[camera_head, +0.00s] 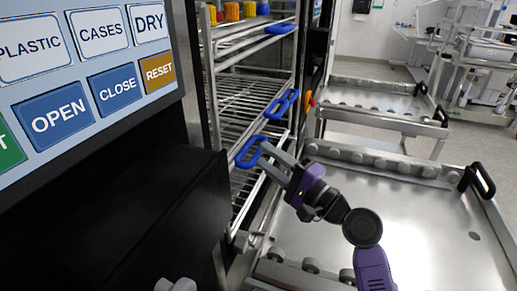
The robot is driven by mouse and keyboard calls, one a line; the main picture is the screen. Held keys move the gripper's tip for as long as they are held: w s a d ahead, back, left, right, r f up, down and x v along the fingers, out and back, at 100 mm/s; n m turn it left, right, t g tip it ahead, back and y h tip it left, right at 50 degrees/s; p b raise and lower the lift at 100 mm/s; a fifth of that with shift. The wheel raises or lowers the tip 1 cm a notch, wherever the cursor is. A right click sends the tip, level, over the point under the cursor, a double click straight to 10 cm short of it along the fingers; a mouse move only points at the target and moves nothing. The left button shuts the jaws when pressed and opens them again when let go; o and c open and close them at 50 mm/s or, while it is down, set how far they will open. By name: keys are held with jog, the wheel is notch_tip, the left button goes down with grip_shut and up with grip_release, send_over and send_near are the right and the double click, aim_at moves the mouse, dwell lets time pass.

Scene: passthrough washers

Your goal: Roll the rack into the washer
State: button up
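The rack (250,97) is a tall metal wire rack with several shelves, standing upright at the washer opening in the centre of the head view. It has blue loop handles on its right side: an upper one (280,28), a middle one (282,104) and a lower one (250,152). My gripper (262,153), purple and black with grey fingers, reaches in from the lower right. Its two fingers are apart, with their tips at the lower blue handle; whether they touch it is unclear. The washer's dark body (130,200) hides the rack's left part.
A control panel (80,75) with OPEN, CLOSE and RESET buttons is close at left. A metal cart (425,225) with rollers and a black handle stands at right, with another cart (375,97) behind. Yellow and red items (232,12) stand on the rack's top.

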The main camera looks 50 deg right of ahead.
aim_at(261, 151)
jog(key=shift+w+r, duration=0.15)
jog(key=shift+w, duration=0.7)
jog(key=shift+w+r, duration=0.15)
jog(key=shift+w, duration=0.65)
grip_shut()
jog(key=shift+r, duration=0.3)
